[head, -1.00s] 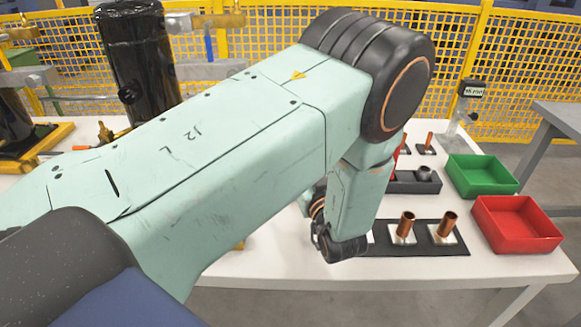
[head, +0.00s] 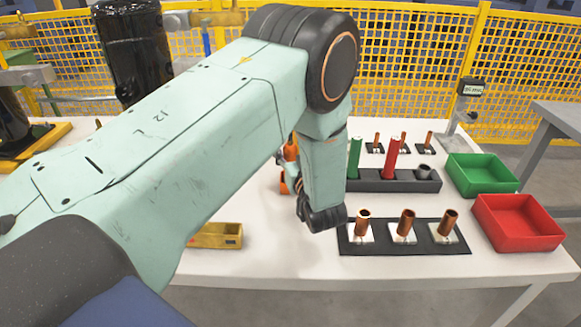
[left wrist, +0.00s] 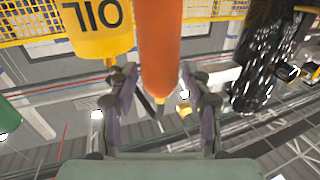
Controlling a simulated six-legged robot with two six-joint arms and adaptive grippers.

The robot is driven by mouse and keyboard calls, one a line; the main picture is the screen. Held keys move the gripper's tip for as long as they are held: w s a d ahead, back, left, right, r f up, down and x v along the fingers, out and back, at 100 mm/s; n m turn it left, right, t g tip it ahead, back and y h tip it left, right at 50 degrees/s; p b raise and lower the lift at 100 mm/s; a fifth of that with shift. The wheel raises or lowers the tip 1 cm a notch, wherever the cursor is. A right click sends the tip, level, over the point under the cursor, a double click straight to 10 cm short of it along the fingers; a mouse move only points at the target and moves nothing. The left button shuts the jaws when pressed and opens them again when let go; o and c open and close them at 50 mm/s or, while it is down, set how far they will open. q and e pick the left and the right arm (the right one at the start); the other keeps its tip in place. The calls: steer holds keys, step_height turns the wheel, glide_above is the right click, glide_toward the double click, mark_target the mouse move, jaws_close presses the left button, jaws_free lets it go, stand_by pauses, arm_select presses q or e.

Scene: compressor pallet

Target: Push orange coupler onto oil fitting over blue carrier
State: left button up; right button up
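In the left wrist view, which appears upside down, an orange cylindrical body (left wrist: 160,45), likely the coupler, runs between the fingers of my left gripper (left wrist: 159,78). Narrow gaps seem to show beside it, so a grip is unclear. A yellow part marked OIL (left wrist: 97,30) is beside it on the left, apart from the fingers. A blue upright piece (head: 207,40) stands below brass fittings (head: 222,18) at the back. My right gripper is not in view.
A black cylinder (head: 134,55) stands at the back left. Copper tubes (head: 406,224) stand on a dark mat. Green and red cylinders (head: 389,158) stand in a dark rack (head: 370,186). Green (head: 482,180) and red (head: 515,236) bins are at right. A yellow box (head: 219,236) is in front.

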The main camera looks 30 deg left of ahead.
arm_select(q)
jaws_close()
stand_by(0.7)
